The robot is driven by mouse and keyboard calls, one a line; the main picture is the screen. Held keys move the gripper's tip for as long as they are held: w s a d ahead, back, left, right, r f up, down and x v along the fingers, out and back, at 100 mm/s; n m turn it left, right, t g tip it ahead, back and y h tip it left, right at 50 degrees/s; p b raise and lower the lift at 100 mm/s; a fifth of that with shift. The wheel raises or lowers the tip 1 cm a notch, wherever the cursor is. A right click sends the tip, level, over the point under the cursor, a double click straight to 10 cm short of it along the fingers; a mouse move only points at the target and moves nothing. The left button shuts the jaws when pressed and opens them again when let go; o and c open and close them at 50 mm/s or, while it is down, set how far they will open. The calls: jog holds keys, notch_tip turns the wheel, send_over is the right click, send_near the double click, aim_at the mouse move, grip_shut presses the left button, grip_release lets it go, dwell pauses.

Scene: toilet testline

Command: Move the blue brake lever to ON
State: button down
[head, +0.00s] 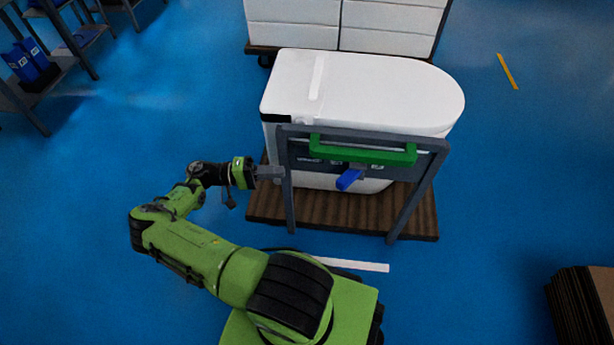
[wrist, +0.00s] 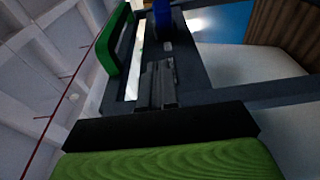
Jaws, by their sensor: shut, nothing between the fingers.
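The blue brake lever (head: 349,179) sticks out from the dark panel (head: 318,160) on the cart's grey frame, under the green handle bar (head: 365,150). In the head view its free end points down and to the left. My gripper (head: 281,172) is shut and empty at the left upright of the frame, to the left of the lever and apart from it. In the wrist view the gripper fingers (wrist: 157,85) are together, with the blue lever (wrist: 163,14) beyond them at the top edge and the green handle (wrist: 113,42) to the left. The panel's labels are too small to read.
A white toilet (head: 370,90) stands on the cart's brown slatted base (head: 345,212) behind the frame. A white cabinet on a trolley (head: 345,22) is behind it. Shelving (head: 60,75) is at the far left and brown boards (head: 580,305) at the lower right.

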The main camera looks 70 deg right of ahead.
send_near(337, 180)
jog(key=s+d, duration=0.2)
jog(key=d, duration=0.3)
jog(key=s+a, duration=0.1)
jog(key=s, duration=0.1)
jog(key=shift+s+a+f, duration=0.25)
jog(key=shift+f, duration=0.05)
jog(key=shift+s+a, duration=0.15)
jog(key=shift+s, duration=0.3)
jog(key=shift+a, duration=0.15)
jog(key=shift+s+a+n+h, duration=0.1)
jog(key=shift+s+n+h, duration=0.15)
jog(key=shift+n+h, duration=0.15)
jog(key=shift+t, duration=0.3)
